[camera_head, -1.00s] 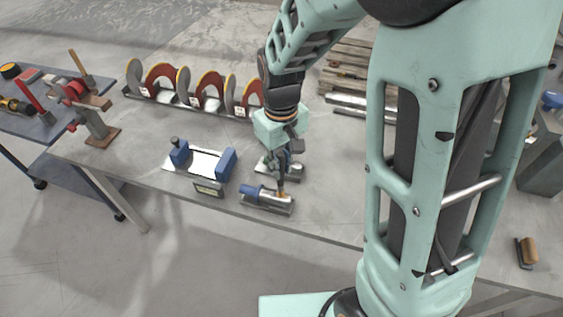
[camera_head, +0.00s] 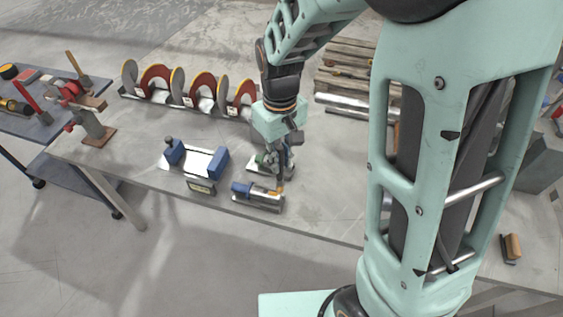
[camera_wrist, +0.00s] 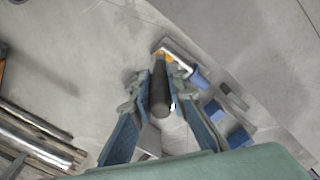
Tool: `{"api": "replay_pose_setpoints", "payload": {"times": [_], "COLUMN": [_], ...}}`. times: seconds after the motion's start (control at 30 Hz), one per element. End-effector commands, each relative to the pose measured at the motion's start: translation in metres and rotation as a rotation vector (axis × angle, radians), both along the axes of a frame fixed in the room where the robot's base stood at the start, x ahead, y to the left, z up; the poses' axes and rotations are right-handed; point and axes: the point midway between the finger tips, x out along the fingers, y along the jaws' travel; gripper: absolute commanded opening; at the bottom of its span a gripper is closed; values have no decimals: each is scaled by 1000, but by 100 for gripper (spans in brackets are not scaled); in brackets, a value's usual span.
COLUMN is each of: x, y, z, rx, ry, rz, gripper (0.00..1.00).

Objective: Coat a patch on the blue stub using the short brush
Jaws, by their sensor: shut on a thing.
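The blue stub (camera_head: 241,188) is a blue piece joined to a silver cylinder, lying in a low metal holder near the table's front edge. It also shows in the wrist view, at the upper right (camera_wrist: 201,81). My gripper (camera_head: 281,168) is over the stub's right end. It is shut on the dark handle of the short brush (camera_wrist: 160,92). The brush points down, its far end at an orange area on the silver cylinder. I cannot tell how much of the orange is brush and how much is patch, nor whether they touch.
A blue-jawed fixture (camera_head: 202,161) stands left of the stub. A metal holder (camera_head: 258,168) sits just behind the stub. A wooden-handled block (camera_head: 511,247) lies at right. The table's front edge is close.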

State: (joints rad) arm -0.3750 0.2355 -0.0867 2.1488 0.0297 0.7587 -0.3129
Motion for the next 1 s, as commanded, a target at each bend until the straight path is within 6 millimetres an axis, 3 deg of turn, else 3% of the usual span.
{"api": "replay_pose_setpoints", "payload": {"times": [0.5, 1.0], "x": [9, 9], "y": [3, 3], "z": [48, 49], "rx": [1, 1], "ry": [-1, -1], "rz": [-2, -3], "gripper": [0, 0]}}
